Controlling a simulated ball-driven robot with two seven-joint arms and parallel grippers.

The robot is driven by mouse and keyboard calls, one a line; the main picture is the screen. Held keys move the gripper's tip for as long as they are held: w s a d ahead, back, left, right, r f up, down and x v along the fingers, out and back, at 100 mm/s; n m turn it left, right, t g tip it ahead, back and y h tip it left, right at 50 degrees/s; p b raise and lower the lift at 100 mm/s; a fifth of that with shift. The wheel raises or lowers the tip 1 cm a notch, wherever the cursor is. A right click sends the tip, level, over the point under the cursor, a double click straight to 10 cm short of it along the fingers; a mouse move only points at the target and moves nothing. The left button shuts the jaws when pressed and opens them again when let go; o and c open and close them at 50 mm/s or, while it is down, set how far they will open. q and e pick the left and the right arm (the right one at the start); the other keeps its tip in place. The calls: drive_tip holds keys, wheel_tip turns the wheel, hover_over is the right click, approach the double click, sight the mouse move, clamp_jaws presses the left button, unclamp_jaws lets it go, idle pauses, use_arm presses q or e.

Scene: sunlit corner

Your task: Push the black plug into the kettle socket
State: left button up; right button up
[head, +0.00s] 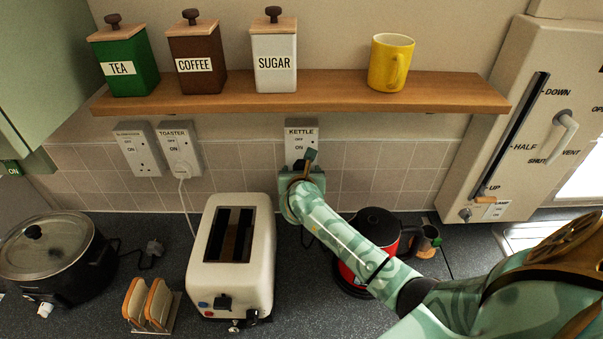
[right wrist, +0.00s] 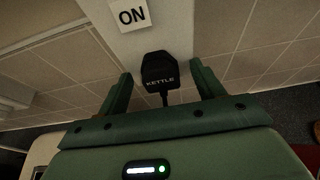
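The kettle socket (head: 301,133) is a pale wall plate labelled KETTLE, below the shelf; its ON label end also shows in the right wrist view (right wrist: 143,37). The black plug (right wrist: 160,72), marked KETTLE, sits against the plate just past my fingertips, with its cord hanging down. I cannot tell how deep it is in. My right gripper (head: 303,168) is at the socket and hides its lower part in the head view. In the right wrist view its green fingers (right wrist: 162,88) are apart, with a gap on both sides of the plug. My left gripper is out of view.
A white toaster (head: 262,250) stands left of my right arm. A red and black kettle (head: 378,222) is partly hidden behind that arm. A wooden shelf (head: 320,100) with canisters and a yellow mug (head: 388,65) overhangs the sockets. The toaster socket (head: 178,140) is to the left.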

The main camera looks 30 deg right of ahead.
drive_tip(key=v, duration=1.6)
drive_tip(key=shift+s, duration=0.2)
